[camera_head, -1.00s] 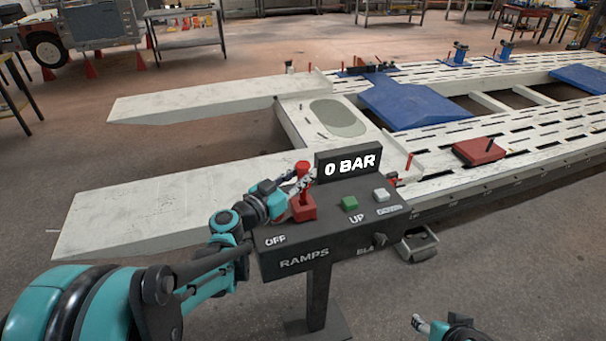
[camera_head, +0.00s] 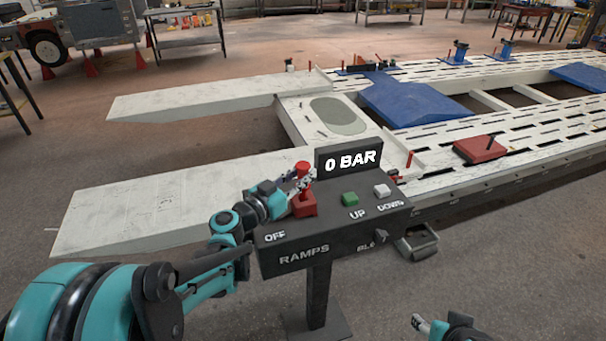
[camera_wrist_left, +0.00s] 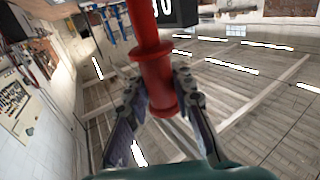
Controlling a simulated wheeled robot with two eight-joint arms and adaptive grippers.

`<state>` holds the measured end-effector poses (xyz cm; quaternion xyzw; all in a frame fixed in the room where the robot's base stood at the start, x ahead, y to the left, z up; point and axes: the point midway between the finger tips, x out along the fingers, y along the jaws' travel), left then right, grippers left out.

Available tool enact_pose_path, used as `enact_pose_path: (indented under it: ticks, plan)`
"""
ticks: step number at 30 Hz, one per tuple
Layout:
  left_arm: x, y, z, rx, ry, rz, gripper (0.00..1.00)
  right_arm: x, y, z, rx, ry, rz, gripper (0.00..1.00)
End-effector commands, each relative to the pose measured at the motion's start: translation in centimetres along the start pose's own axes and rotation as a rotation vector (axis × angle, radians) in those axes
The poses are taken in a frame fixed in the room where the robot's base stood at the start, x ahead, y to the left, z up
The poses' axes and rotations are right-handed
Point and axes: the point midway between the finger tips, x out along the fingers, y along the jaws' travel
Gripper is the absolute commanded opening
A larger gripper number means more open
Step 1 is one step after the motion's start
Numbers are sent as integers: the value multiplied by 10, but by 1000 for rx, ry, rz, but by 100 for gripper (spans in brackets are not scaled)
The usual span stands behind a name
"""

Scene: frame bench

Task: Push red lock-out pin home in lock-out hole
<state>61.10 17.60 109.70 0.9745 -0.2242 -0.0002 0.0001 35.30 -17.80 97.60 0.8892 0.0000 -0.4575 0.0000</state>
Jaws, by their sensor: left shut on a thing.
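The red lock-out pin (camera_head: 302,168) stands upright in the red lock-out block (camera_head: 304,206) on top of the dark control box, beside the 0 BAR display. My left gripper (camera_head: 304,183) reaches in from the left and is shut on the pin below its knob. The left wrist view shows the red pin (camera_wrist_left: 157,80) between the two fingers of my left gripper (camera_wrist_left: 158,88). The hole itself is hidden, so I cannot tell how deep the pin sits. My right gripper (camera_head: 421,323) shows only partly at the bottom edge, away from the box; its opening is unclear.
The control box (camera_head: 330,245) stands on a post and carries a green UP button (camera_head: 350,199), a white DOWN button (camera_head: 382,190) and a 0 BAR display (camera_head: 349,161) close to the pin. The white frame bench (camera_head: 150,205) with ramps lies behind.

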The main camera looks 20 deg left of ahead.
Motion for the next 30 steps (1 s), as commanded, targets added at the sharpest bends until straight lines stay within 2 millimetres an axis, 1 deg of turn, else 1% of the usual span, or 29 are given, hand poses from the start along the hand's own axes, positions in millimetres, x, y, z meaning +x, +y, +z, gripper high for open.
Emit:
enact_pose_path:
  ticks: [30]
  plan:
    - [0, 0, 26, 0, 0, 0, 0, 19, 0, 14, 0, 0, 0, 53]
